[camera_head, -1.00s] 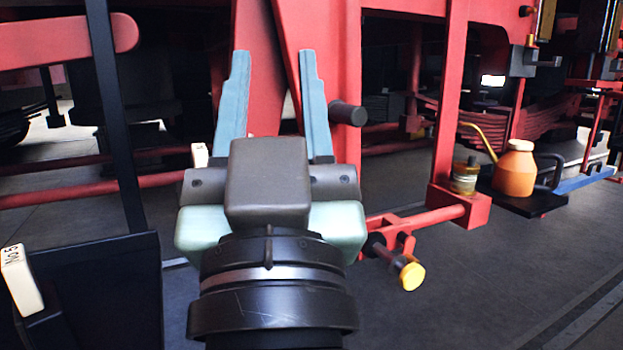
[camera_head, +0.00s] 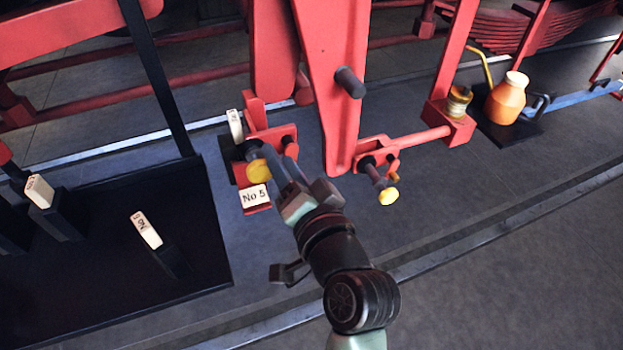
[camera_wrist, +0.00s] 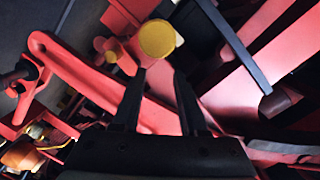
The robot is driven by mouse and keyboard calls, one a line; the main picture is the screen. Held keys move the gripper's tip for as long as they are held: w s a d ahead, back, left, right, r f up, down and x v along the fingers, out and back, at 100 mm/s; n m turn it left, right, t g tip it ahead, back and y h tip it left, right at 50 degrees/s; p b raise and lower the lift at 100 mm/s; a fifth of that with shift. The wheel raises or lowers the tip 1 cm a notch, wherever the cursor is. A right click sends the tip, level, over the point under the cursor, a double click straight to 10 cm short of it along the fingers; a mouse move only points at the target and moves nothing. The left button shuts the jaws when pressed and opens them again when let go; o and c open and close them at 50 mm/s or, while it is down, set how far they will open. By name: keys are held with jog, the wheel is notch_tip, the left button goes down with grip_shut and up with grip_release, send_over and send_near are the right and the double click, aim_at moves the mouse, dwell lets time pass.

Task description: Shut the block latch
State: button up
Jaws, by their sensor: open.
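A red bracket (camera_head: 273,134) with a yellow-ended knob (camera_head: 258,171) and a "No 5" plate (camera_head: 255,196) stands left of the red upright; I take it to be the block latch, though no label says so. My gripper (camera_head: 278,160) is at this bracket, its blue-grey fingers pointing up and left, just right of the yellow knob. In the wrist view my gripper (camera_wrist: 158,85) has its two dark fingers apart, with nothing seen between their tips. The yellow knob (camera_wrist: 157,38) shows just beyond them. Whether a finger touches it, I cannot tell. The gripper hides part of the bracket.
A similar yellow-ended knob (camera_head: 388,196) sits on a red arm to the right. A dark peg (camera_head: 350,82) sticks out of the red upright (camera_head: 335,60). An orange oil can (camera_head: 506,98) stands on a dark shelf. A dark tray (camera_head: 100,270) lies at left. Floor at lower right is clear.

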jog(key=s+d+f+m+t, duration=0.2)
jog(key=s+d+f+m, duration=0.2)
jog(key=f+m, duration=0.3)
jog(key=w+a+m, duration=0.1)
jog(key=w+a, duration=0.1)
jog(key=w, duration=0.5)
jog(key=shift+r+p, duration=0.3)
jog(key=shift+p, duration=0.05)
jog(key=shift+a, duration=0.1)
grip_shut()
dwell(0.9)
